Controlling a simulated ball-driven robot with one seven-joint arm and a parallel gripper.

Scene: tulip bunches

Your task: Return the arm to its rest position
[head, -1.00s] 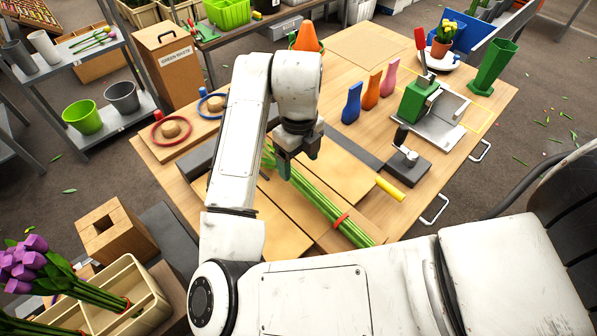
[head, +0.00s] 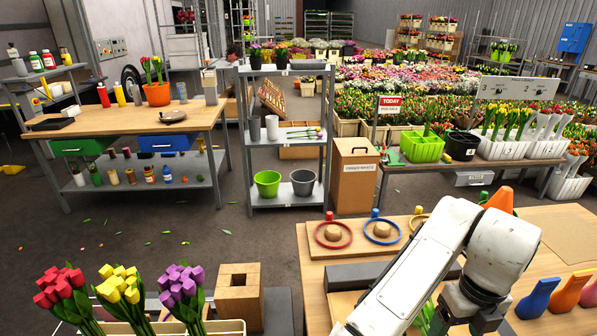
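My white arm (head: 425,265) reaches over the wooden worktable (head: 560,215) at the lower right of the head view. It bends down at a rounded joint. My gripper (head: 462,314) points down at the bottom edge, where its fingertips are cut off, so I cannot tell whether it is open or shut. Green stems (head: 426,316) show just left of it, mostly hidden by the arm.
Red and blue rings (head: 333,233) and an orange cone (head: 500,199) lie behind the arm. Blue, orange and pink vases (head: 538,297) stand to its right. Red, yellow and purple tulip bunches (head: 120,288) and a wooden block (head: 239,292) are at lower left. Open floor lies beyond.

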